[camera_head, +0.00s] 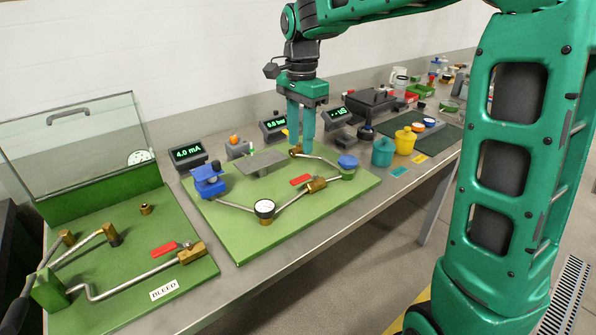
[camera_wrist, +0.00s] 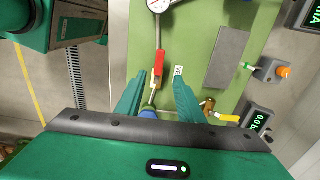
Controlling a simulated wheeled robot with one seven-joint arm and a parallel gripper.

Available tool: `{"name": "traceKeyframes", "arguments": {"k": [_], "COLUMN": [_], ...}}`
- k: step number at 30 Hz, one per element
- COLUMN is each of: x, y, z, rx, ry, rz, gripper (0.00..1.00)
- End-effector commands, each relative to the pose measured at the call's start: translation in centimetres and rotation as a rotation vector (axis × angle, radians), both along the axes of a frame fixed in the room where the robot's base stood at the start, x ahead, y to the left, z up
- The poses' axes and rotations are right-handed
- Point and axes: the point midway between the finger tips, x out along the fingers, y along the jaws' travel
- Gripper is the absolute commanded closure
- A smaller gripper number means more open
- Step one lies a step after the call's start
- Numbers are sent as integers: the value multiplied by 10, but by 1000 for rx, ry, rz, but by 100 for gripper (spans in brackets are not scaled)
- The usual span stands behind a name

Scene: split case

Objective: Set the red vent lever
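One red lever (camera_head: 300,180) lies on a brass valve in the tubing of the middle green board (camera_head: 240,235). It also shows in the wrist view (camera_wrist: 158,62), along the tube, beside a small white label whose print is too small to read fully. Another red lever (camera_head: 164,250) is on the left green board, near a brass valve and a "BLEED" label (camera_head: 164,290). My gripper (camera_head: 300,147) points down above the middle board. In the wrist view my gripper (camera_wrist: 160,76) is open and empty, its fingertips apart on either side of the lever's near end, seemingly above it.
A round gauge (camera_head: 264,208), a blue-topped fitting (camera_head: 347,161), a blue clamp (camera_head: 208,182) and a grey plate (camera_head: 249,163) stand on the middle board. A yellow lever (camera_wrist: 226,117) is near. The left case has a raised clear lid (camera_head: 80,130). Displays (camera_head: 187,153) line the back.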

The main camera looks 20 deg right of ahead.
Motion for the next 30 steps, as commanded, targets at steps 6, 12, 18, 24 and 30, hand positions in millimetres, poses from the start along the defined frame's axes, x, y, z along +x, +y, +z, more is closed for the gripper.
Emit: {"name": "traceKeyframes", "arguments": {"k": [6, 12, 18, 24, 30], "x": [-2, -2, -2, -1, -1], "y": [0, 0, 0, 0, 0], "z": [-37, -71, -92, -99, -99], "rx": [-1, 0, -2, -1, -1], "ry": [5, 4, 2, 0, 0], "rz": [2, 3, 2, 2, 3], "gripper": [66, 66, 66, 66, 66]}}
